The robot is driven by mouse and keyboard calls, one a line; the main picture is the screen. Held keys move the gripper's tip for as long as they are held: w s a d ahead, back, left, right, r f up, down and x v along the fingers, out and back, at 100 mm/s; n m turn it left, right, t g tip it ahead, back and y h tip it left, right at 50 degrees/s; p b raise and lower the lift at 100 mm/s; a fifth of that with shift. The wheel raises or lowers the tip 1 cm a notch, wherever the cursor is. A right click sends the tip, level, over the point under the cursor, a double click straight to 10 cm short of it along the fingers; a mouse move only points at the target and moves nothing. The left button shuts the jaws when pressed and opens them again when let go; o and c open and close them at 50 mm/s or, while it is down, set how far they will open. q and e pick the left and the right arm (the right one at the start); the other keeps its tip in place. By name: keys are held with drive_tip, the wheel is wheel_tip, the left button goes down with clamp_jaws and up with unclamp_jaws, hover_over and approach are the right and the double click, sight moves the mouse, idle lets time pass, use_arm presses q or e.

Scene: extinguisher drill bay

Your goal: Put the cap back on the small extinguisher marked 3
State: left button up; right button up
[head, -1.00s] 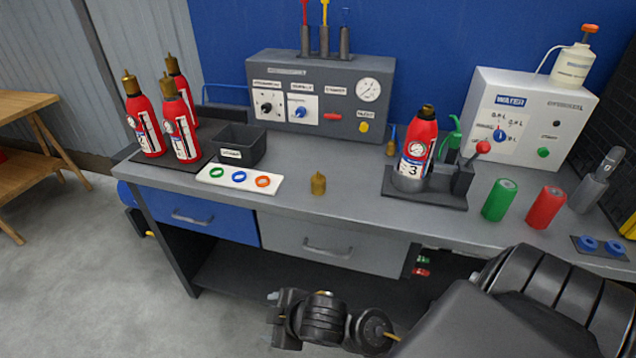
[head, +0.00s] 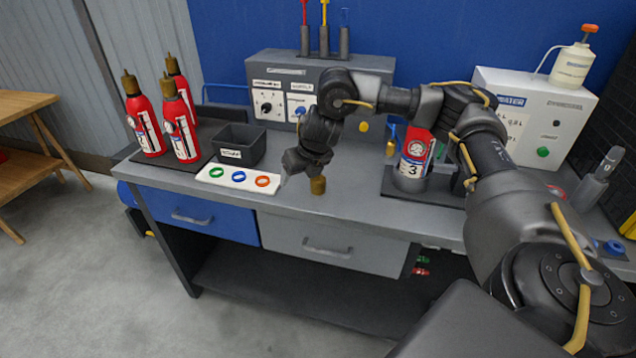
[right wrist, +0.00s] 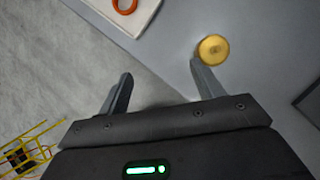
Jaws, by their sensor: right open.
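The small extinguisher marked 3 (head: 414,160) stands upright on a dark stand at the right of the bench, a red cylinder with a white label. Its top is hidden behind my right arm. A brass cap (head: 318,186) sits on the bench's front part; in the right wrist view the cap (right wrist: 213,49) lies by the tip of the right-hand finger, not between the fingers. My right gripper (head: 303,165) is above the bench, just left of the cap in the head view. In the right wrist view its fingers (right wrist: 160,82) are apart with nothing between them. My left gripper is out of view.
Several red extinguishers with brass tops (head: 183,135) stand on a mat at the left. A black bin (head: 239,147) and a white card with coloured rings (head: 218,185) lie nearer. A grey control box (head: 270,80) stands behind. The bench's front edge is close to the cap.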

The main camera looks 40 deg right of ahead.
drive_tip(key=h, duration=0.1)
approach(319, 178)
drive_tip(key=w, duration=0.1)
drive_tip(key=shift+g, duration=0.4)
drive_tip(key=b+x, duration=0.1)
drive_tip(key=x, duration=0.4)
drive_tip(key=shift+w, duration=0.2)
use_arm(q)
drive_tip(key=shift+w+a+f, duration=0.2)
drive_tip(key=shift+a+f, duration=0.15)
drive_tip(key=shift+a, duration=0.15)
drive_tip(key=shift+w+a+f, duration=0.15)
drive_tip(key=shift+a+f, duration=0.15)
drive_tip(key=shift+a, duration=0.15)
use_arm(e)
drive_tip(key=x, duration=0.4)
drive_tip(key=shift+s+f, duration=0.1)
drive_tip(key=shift+s, duration=0.15)
drive_tip(key=shift+w+f, duration=0.25)
drive_tip(key=shift+f, duration=0.3)
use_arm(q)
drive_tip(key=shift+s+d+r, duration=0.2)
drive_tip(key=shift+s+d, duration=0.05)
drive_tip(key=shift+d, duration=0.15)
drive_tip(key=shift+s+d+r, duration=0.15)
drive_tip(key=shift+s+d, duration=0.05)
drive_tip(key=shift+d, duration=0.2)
